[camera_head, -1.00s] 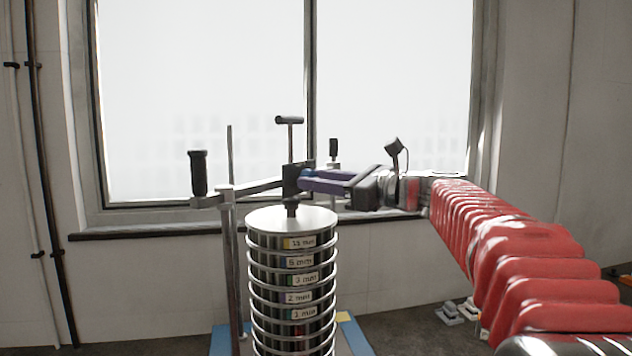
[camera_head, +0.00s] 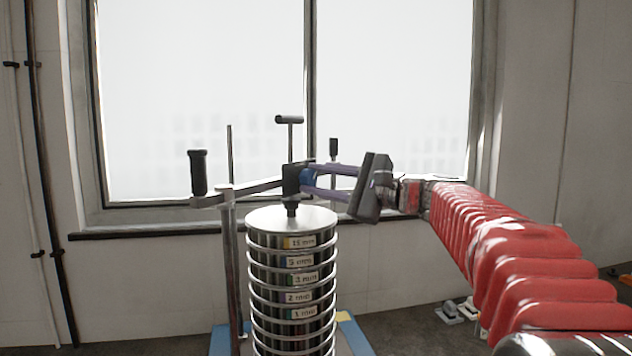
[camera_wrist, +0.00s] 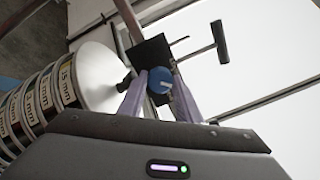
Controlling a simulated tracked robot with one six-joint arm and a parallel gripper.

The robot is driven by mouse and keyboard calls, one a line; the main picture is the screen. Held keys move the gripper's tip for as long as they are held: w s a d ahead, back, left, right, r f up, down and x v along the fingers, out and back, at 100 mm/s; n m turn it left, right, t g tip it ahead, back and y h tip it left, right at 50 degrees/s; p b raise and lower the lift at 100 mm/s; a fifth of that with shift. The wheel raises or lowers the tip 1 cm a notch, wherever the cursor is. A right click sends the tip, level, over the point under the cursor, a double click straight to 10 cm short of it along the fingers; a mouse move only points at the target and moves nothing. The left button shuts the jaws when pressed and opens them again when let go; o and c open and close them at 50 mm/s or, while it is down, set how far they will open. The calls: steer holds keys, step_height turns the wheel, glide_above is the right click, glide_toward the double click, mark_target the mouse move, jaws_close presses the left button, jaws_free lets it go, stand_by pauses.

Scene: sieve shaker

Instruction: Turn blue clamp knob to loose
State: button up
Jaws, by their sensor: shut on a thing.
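The blue clamp knob (camera_head: 308,180) is on the right side of the black clamp block (camera_head: 291,178), above the sieve stack's lid. In the wrist view the round blue knob (camera_wrist: 160,81) has a pale mark on its face and sits between my two purple fingertips. My gripper (camera_head: 312,179) reaches in from the right, shut on the knob, with one finger on either side of it. The stack (camera_head: 292,270) of several labelled metal sieves stands upright below the clamp.
A black T-handle (camera_head: 289,120) rises above the clamp block. A crossbar with a black upright grip (camera_head: 198,173) extends left over a vertical post (camera_head: 231,270). A window and sill (camera_head: 150,231) lie behind. The floor right of the stack is mostly clear.

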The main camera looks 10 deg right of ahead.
steer(key=n, duration=0.4)
steer(key=shift+f+n, duration=0.15)
steer(key=shift+n, duration=0.15)
steer(key=shift+f+n, duration=0.1)
steer(key=shift+n, duration=1.9)
steer(key=o, duration=1.1)
steer(key=shift+c, duration=0.2)
steer(key=shift+s+d, duration=0.3)
steer(key=shift+d, duration=0.05)
steer(key=v, duration=1.3)
steer(key=shift+w, duration=0.1)
